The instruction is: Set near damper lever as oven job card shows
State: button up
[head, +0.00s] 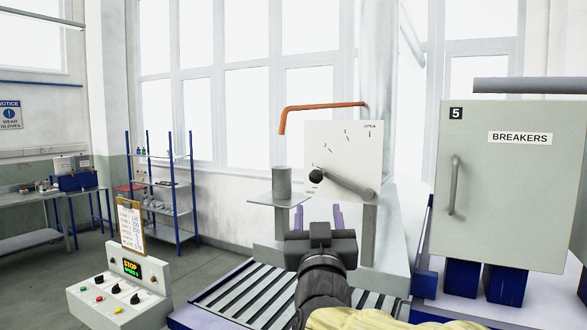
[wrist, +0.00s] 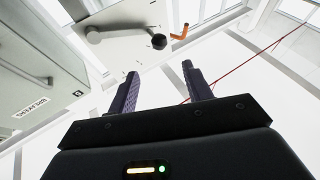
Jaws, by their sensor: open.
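The damper lever (head: 345,184) is a grey bar with a black knob on a white dial plate (head: 338,140). Its knob (head: 316,176) is at the lower left, beside the label at the bottom of the scale. Marks run in an arc up to "OPEN" at top right. My gripper (head: 322,212) is open and empty, below the plate and apart from the lever. In the wrist view the knob (wrist: 159,41) shows beyond my open fingers (wrist: 160,69). A clipboard card (head: 131,225) stands at left; its small lines are not clearly legible.
A control box (head: 120,295) with buttons and a lit screen stands at lower left. An orange bent bar (head: 320,107) is above the plate. A grey cylinder (head: 282,182) stands on a small shelf left of it. The breakers cabinet (head: 500,190) is at right; a slatted conveyor (head: 250,295) lies below.

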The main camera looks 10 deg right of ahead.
aim_at(316, 171)
jog(key=p+x, duration=0.8)
jog(key=x, duration=0.7)
jog(key=shift+w, duration=0.45)
jog(key=shift+c, duration=0.2)
grip_shut()
